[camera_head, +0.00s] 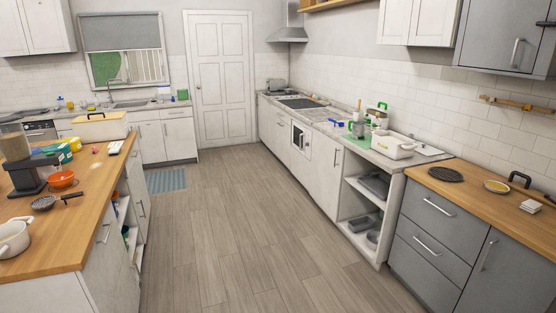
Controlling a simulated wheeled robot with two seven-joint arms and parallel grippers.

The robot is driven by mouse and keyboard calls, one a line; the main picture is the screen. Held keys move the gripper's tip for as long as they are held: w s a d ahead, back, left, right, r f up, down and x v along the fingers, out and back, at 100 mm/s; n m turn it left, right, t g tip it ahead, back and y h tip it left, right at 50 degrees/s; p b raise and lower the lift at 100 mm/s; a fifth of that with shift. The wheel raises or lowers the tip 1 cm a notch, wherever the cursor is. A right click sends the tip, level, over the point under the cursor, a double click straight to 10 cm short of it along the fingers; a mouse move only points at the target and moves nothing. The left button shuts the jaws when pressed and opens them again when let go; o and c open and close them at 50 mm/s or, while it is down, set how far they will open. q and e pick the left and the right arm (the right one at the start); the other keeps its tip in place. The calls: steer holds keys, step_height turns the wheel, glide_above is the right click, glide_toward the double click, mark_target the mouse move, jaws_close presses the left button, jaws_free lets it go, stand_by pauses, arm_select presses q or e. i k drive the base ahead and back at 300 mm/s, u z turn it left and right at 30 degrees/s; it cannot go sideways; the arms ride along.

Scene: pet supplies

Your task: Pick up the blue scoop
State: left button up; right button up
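A small blue object (336,122), which looks like the scoop, lies on the right-hand counter, left of a green item (357,129). It is far off and too small to make out its exact shape. Neither of my grippers is in view.
A wooden-topped island (84,203) at left holds an orange bowl (62,180), a pan and a white pot (13,240). A white container (393,147) stands on the right counter. Open shelves (349,211) lie below. The wooden floor (225,230) between the counters is clear.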

mark_target(341, 124)
steer(key=u, duration=0.3)
steer(key=i, duration=4.1)
steer(key=z, duration=0.6)
steer(key=i, duration=2.25)
steer(key=z, duration=0.55)
